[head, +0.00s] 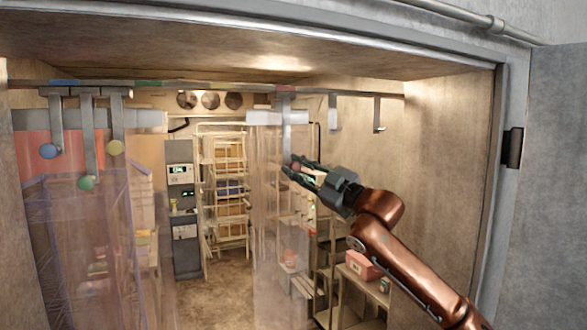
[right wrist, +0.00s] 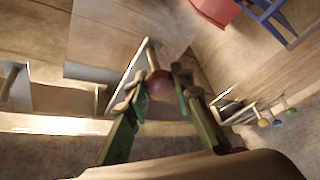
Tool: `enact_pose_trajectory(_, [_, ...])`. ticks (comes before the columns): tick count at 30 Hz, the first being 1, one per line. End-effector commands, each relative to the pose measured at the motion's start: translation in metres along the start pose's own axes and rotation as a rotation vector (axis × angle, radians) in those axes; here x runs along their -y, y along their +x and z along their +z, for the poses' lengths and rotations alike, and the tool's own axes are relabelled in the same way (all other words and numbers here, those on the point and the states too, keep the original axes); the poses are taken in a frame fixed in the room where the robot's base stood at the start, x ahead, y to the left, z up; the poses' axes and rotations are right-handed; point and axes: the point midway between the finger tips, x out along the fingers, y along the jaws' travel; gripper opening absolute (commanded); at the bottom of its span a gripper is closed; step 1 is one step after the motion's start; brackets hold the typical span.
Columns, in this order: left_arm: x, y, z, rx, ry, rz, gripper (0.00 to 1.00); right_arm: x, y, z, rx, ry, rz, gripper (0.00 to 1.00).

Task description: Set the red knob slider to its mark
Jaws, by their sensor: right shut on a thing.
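The red knob (right wrist: 160,84) sits between the two fingers of my right gripper (right wrist: 163,92) in the right wrist view. In the head view my right gripper (head: 291,171) is shut around the knob at the lower end of its hanging arm (head: 287,130), and the fingers mostly hide it. The arm hangs from a long overhead rail (head: 345,93), with a clear strip curtain (head: 278,210) below. A red mark (head: 287,88) shows on the rail, just about above the arm. My left gripper is not in view.
Blue (head: 48,151), green (head: 86,183) and yellow (head: 115,147) knobs hang close together at the left of the rail. Hooks (head: 379,115) hang right of the red slider. The door frame (head: 508,200) stands at the right. Shelving lies beyond the curtain.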

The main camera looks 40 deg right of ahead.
Motion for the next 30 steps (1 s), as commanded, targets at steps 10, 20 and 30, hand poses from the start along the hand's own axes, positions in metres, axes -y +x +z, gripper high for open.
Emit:
enact_pose_trajectory(10, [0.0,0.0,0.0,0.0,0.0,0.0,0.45,0.002,0.001,0.001,0.003,0.001,-0.002,0.37])
enact_pose_trajectory(20, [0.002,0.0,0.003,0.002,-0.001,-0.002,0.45,0.001,0.0,0.001,0.001,0.001,-0.001,0.39])
enact_pose_trajectory(30, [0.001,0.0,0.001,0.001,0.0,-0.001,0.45,0.001,-0.012,0.004,0.005,0.002,-0.001,0.39])
